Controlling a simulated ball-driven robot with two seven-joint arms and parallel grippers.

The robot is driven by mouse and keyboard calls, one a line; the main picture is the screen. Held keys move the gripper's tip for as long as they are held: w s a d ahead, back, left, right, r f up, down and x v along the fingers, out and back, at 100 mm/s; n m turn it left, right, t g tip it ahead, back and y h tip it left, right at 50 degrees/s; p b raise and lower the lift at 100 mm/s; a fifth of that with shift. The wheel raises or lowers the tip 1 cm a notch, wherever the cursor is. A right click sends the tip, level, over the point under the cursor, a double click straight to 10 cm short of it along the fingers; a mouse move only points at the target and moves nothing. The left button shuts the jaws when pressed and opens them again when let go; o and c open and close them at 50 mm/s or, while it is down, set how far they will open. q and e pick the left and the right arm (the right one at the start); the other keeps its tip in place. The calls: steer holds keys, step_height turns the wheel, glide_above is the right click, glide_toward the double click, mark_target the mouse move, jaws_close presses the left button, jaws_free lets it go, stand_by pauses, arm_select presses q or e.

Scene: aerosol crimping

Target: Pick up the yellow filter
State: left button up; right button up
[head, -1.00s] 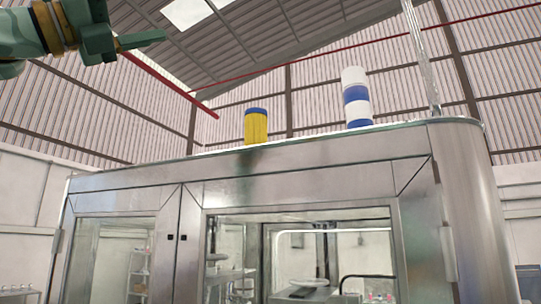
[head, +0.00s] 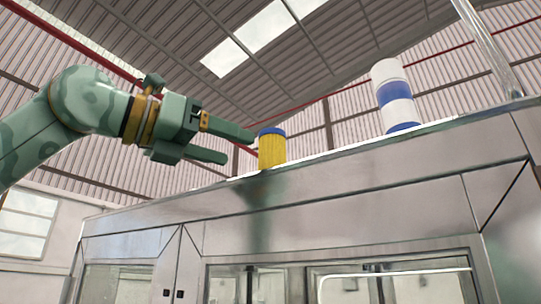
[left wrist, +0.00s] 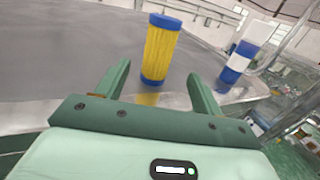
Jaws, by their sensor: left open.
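The yellow filter (head: 272,151) is a yellow cylinder with a blue top, standing upright on top of the metal machine near its front edge. It also shows in the left wrist view (left wrist: 160,52), with blue bands at both ends, ahead of the fingers and roughly centred between them. My left gripper (head: 240,146) is open and empty, just left of the filter in the head view; its upper finger's tip appears very close to the filter. In the left wrist view the gripper's two fingers (left wrist: 158,85) stand apart. My right gripper is not in view.
A white and blue striped cylinder (head: 393,97) stands on the machine top to the right of the filter; it shows in the left wrist view (left wrist: 238,62) too. The metal machine (head: 350,205) fills the lower picture. A clear post (head: 488,45) rises at right.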

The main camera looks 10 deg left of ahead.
mark_target(262, 157)
arm_select(q)
steer(key=p+x, duration=0.1)
steer(key=x, duration=0.5)
steer(key=shift+w+d, duration=0.15)
steer(key=shift+w, duration=0.2)
steer(key=shift+d+r+p, duration=0.1)
steer(key=shift+d+p, duration=0.1)
steer(key=shift+p, duration=0.25)
steer(key=shift+w+d+r+p, duration=0.3)
steer(key=shift+w+d+p, duration=0.45)
steer(key=shift+w+p, duration=0.3)
steer(key=x, duration=0.2)
steer(key=shift+w+d+f+p, duration=0.2)
steer(key=shift+f+p, duration=0.05)
steer(key=shift+p, duration=0.05)
steer(key=shift+w+d+f, duration=0.1)
steer(key=shift+w+d, duration=0.05)
steer(key=shift+s, duration=0.25)
steer(key=shift+c, duration=0.7)
steer(key=shift+s+a, duration=0.1)
steer(key=shift+a, duration=0.15)
steer(key=c, duration=1)
steer(key=shift+o, duration=0.2)
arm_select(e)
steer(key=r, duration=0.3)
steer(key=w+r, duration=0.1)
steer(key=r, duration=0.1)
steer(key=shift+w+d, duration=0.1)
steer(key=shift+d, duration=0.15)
